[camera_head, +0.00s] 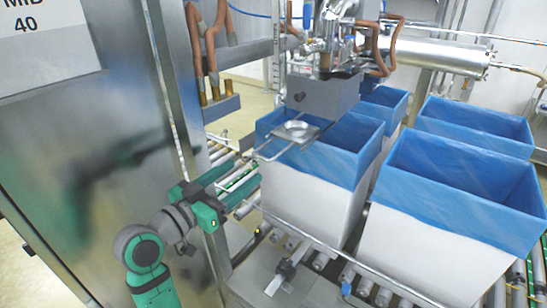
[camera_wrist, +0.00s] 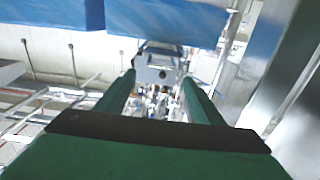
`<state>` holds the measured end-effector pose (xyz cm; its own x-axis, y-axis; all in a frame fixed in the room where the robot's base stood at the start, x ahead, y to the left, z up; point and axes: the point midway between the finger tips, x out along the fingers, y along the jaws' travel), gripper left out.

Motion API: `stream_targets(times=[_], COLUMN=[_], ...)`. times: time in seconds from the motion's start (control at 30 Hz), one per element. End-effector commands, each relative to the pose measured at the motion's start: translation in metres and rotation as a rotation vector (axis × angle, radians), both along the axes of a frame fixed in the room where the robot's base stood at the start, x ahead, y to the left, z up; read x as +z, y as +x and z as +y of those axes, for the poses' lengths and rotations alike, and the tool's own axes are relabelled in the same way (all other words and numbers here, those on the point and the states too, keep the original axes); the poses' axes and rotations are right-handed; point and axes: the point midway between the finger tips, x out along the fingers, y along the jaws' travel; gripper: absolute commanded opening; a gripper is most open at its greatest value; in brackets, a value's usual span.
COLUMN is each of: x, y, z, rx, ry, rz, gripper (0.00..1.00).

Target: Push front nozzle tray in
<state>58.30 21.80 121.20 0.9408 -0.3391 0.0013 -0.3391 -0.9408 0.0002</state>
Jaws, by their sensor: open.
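The front nozzle tray (camera_head: 297,131) is a small metal plate with a round shallow dish, on thin rods below a grey nozzle block (camera_head: 328,96). It sticks out over the near-left corner of the front blue-lined box. My green gripper (camera_head: 243,174) is below and left of the tray, with its fingers pointing toward it. The fingers are apart and a gap shows between gripper and tray. In the wrist view, my gripper (camera_wrist: 158,77) has nothing held between its fingers. A pale metal part shows beyond the fingertips, but I cannot tell exactly which part.
A white box with blue liner (camera_head: 315,185) stands under the tray. Another lined box (camera_head: 430,225) is to its right, with more behind. A steel cabinet panel (camera_head: 80,170) stands close on the left. Conveyor rollers (camera_head: 375,293) run below the boxes. Copper hoses hang above.

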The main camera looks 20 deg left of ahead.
Motion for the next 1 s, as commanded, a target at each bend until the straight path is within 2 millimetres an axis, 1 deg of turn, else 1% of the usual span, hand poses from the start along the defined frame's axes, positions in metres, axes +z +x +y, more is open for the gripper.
stream_targets(times=[0.3, 0.5, 0.7, 0.97, 1.0], x=[0.000, 0.001, 0.001, 0.001, 0.001], y=[0.053, 0.077, 0.087, 0.088, 0.088], z=[-0.019, -0.028, -0.032, -0.032, -0.032], rx=[-0.002, -0.001, -0.001, 0.000, 0.000], ry=[0.000, 0.001, 0.000, 0.000, 0.000], rz=[0.000, -0.001, -0.001, -0.001, -0.001], gripper=[0.61, 0.61, 0.61, 0.61, 0.54])
